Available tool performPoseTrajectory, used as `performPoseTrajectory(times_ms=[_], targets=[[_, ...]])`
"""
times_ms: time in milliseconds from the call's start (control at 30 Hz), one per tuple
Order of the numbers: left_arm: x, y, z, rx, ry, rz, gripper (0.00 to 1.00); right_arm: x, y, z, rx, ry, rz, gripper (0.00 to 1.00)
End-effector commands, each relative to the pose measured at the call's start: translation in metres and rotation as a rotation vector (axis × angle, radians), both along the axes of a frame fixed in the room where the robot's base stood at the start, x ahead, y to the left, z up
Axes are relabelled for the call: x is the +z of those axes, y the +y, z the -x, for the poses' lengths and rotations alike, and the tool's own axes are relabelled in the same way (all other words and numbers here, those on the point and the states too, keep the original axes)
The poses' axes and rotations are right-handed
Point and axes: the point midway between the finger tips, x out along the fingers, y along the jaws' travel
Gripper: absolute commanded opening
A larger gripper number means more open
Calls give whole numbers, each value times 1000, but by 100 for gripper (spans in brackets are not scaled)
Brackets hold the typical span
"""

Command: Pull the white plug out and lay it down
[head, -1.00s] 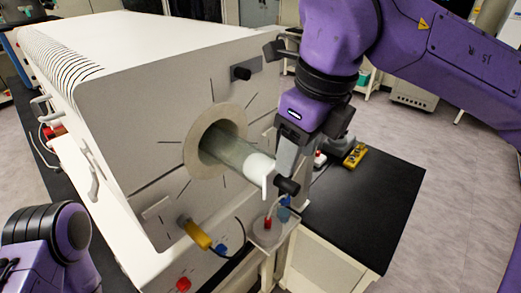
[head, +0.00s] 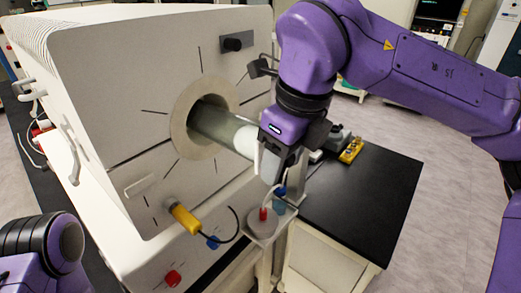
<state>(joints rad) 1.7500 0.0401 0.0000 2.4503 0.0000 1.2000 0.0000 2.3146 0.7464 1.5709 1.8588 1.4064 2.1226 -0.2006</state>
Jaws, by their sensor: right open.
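The white plug (head: 246,141) sits in the outer end of a clear glass tube (head: 222,131). The tube sticks out of the round port in the front of the white machine. My right gripper (head: 268,164) is open at the plug's outer end, with its fingers pointing down and partly hiding the plug. Whether a finger touches the plug cannot be told. My left arm shows at the lower left, but its gripper is out of view.
The white machine (head: 110,75) fills the left side. A yellow-handled fitting (head: 186,220) juts out below the port. A red-capped flask (head: 262,220) stands below the plug. The black bench top (head: 350,210) at the right has free room, with a yellow item (head: 351,150) at its back.

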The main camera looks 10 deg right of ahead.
Motion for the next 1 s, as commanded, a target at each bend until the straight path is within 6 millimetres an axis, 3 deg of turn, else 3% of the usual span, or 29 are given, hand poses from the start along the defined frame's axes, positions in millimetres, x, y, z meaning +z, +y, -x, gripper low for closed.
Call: performPoseTrajectory(times_ms=[33, 200, 533, 1000], targets=[[0, 0, 0, 0, 0, 0, 54, 0, 0, 0, 0, 0, 0, 51], [0, 0, 0, 0, 0, 0, 54, 0, 0, 0, 0, 0, 0, 0], [-1, 0, 0, 0, 0, 0, 54, 0, -3, 3, -1, -1, 0, 0], [-11, 0, 0, 0, 0, 0, 54, 0, -27, 34, -2, -2, -1, 0]])
